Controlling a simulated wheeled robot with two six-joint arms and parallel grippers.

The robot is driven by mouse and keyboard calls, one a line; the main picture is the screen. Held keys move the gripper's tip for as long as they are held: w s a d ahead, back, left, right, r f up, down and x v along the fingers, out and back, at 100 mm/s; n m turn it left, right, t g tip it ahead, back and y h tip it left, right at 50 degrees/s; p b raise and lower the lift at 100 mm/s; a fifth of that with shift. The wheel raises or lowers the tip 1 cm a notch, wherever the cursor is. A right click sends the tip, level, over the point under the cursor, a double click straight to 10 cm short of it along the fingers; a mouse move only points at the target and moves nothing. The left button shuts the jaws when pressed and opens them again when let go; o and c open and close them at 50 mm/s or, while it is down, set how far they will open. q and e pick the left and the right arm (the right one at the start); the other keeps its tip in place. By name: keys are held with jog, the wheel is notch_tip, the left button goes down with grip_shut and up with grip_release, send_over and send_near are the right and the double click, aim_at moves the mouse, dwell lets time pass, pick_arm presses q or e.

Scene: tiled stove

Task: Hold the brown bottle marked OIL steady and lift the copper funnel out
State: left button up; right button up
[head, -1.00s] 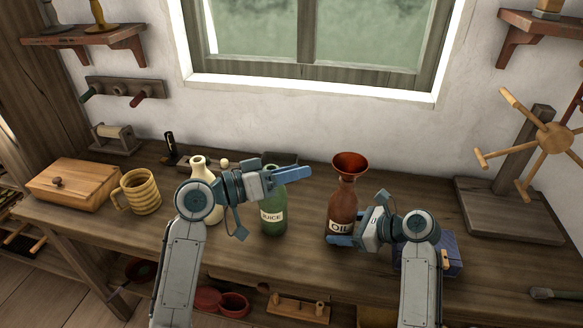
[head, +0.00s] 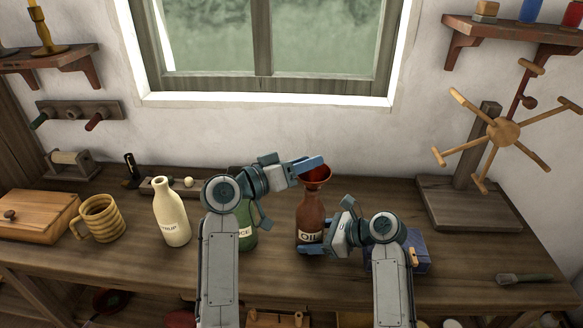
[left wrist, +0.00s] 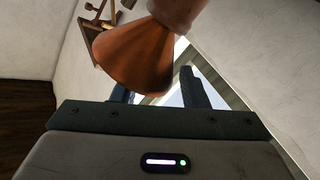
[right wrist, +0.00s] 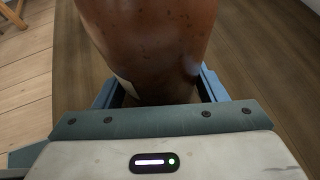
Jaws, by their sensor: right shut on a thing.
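The brown OIL bottle (head: 311,217) stands upright on the bench, its label facing me. My right gripper (head: 328,236) is shut around its lower body; the right wrist view shows the bottle (right wrist: 150,45) between both fingers. The copper funnel (head: 318,178) sits in the bottle's mouth, wide end up; its spout is hidden. My left gripper (head: 308,164) is at the funnel's rim, partly covering it. In the left wrist view its two fingers are apart, with the funnel (left wrist: 140,55) close in front of them and not clasped.
A cream bottle (head: 171,212) and a ribbed mug (head: 101,219) stand farther left. A blue box (head: 418,250) is right, behind my right arm. A spoked wooden winder (head: 503,131) stands at the right.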

pick_arm(q)
jog(key=shift+d, duration=0.15)
jog(key=shift+c, duration=0.4)
grip_shut()
jog(key=shift+r, duration=2.35)
jog(key=shift+r, duration=0.1)
jog(key=shift+r, duration=1.9)
pick_arm(e)
jog(key=o, duration=0.8)
jog(key=shift+o, duration=0.2)
